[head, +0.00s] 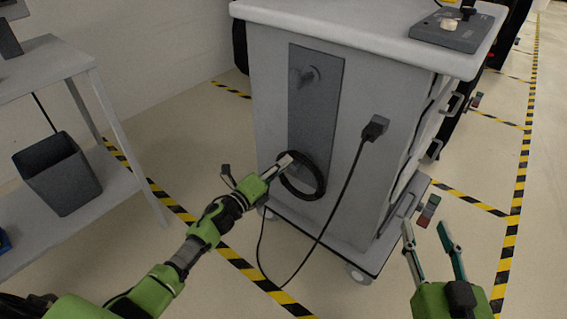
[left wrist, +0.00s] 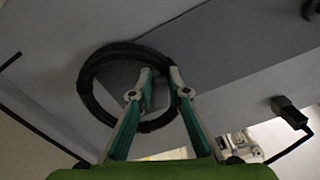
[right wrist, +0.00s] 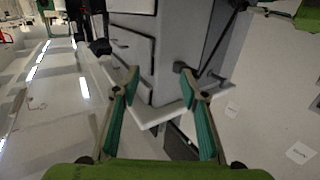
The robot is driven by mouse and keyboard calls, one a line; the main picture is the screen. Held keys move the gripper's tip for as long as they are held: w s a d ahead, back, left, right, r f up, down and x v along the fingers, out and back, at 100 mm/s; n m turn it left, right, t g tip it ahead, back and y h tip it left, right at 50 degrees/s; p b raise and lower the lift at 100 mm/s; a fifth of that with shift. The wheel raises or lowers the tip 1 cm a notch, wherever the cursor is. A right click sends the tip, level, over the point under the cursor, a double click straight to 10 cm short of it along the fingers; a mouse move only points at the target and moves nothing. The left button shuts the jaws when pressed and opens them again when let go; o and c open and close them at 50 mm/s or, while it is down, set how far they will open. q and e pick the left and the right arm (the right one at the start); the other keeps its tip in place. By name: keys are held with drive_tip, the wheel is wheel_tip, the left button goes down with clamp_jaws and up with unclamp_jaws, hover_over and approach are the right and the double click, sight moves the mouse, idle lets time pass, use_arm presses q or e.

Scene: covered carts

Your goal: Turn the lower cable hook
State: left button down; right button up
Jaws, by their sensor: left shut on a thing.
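The grey cart (head: 385,160) has a dark vertical panel (head: 322,115) on its side. An upper cable hook (head: 308,76) sits high on this panel. A black cable coil (head: 321,186) hangs low on it; the coil also shows in the left wrist view (left wrist: 86,82). My left gripper (head: 287,160) reaches the upper left of the coil. In the left wrist view its fingertips (left wrist: 160,80) are close together inside the ring, closed at the lower cable hook, which they mostly hide. My right gripper (head: 425,230) is open and empty, right of the cart.
A cable runs from the coil down to the floor and up to a black plug (head: 375,128) on the cart side. A shelf (head: 100,190) with a dark bin (head: 60,180) stands at the left. A device (head: 450,30) lies on the cart top. Striped tape marks the floor.

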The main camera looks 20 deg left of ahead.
use_arm(q)
drive_tip(key=shift+s+d+f+n+p, duration=0.2)
drive_tip(key=shift+d+f+n+p, duration=0.4)
drive_tip(key=shift+n, duration=3.2)
drive_tip(key=shift+s+d+f+n+p, duration=0.25)
drive_tip(key=shift+f+n+p, duration=0.6)
drive_tip(key=shift+n, duration=2.95)
drive_tip(key=shift+s+d+f+n+p, duration=0.1)
drive_tip(key=shift+d+f+n+p, duration=0.65)
drive_tip(key=shift+n, duration=3.05)
use_arm(e)
drive_tip(key=s+d+f+g+h, duration=0.1)
drive_tip(key=s+d+f+g, duration=0.2)
drive_tip(key=s+f+g, duration=0.2)
drive_tip(key=s+d+f+g+h, duration=0.2)
drive_tip(key=s+f+g, duration=0.4)
drive_tip(key=s+f, duration=0.3)
drive_tip(key=shift+d+f, duration=0.4)
drive_tip(key=shift+f, duration=0.95)
use_arm(q)
drive_tip(key=shift+a+f, duration=0.15)
drive_tip(key=shift+a, duration=0.1)
use_arm(e)
drive_tip(key=shift+m, duration=0.3)
use_arm(q)
drive_tip(key=c, duration=1.9)
unclamp_jaws()
